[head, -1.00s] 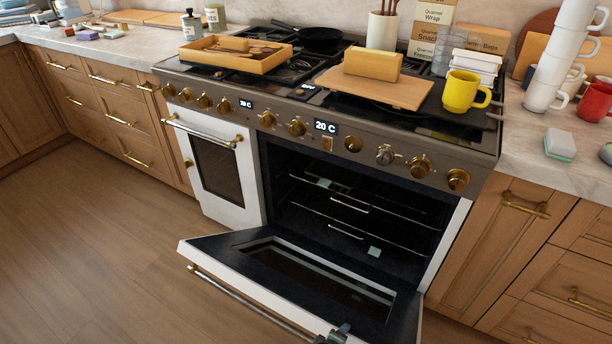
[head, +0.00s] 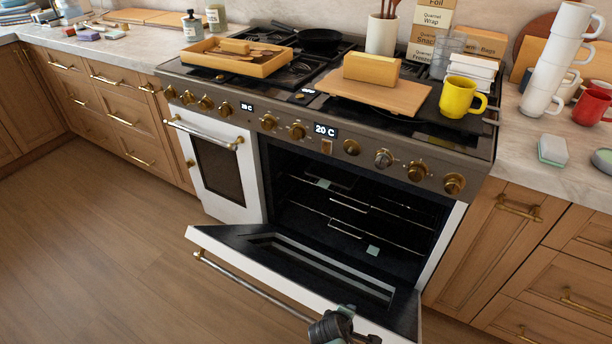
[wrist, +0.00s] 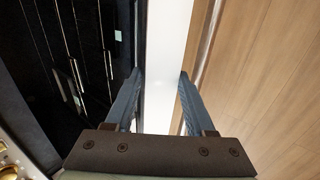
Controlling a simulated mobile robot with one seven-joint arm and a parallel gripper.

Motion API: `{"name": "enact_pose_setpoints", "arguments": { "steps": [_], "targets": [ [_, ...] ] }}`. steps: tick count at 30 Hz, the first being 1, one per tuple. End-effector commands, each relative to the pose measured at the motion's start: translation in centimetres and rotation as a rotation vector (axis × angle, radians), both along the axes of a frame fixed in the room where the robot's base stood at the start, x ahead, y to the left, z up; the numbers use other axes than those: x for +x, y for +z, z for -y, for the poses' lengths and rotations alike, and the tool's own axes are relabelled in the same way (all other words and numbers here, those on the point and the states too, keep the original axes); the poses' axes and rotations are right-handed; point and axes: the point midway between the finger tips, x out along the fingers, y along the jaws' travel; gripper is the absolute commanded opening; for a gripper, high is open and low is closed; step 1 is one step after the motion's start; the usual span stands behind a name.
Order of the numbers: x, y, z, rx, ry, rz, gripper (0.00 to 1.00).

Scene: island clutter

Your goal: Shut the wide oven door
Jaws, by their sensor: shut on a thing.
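The wide oven door (head: 215,238) is white-edged with a dark inner side and window. In the head view it hangs partly open, tilted outward from the dark oven cavity (head: 350,205). A long metal handle (head: 250,292) runs along its outer face and also shows in the wrist view (wrist: 211,45). My gripper (wrist: 160,82) straddles the door's white edge, one finger on the inner side and one on the handle side. It is shut on the door. In the head view my gripper (head: 345,318) is at the door's upper edge near the bottom of the picture; its fingertips are hard to make out.
A narrow white oven door (head: 218,175) to the left is closed. The stove top holds a wooden tray (head: 240,62), a board (head: 385,95) and a yellow mug (head: 460,97). Wooden drawers stand both sides. The floor (head: 100,260) in front is clear.

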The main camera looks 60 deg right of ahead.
Motion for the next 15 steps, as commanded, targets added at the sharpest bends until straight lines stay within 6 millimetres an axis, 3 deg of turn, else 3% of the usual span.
{"name": "enact_pose_setpoints", "arguments": {
  "steps": [15],
  "targets": [
    [-0.06, 0.64, 0.67, 0.01, -0.003, 0.0, 0.0]
  ]
}}
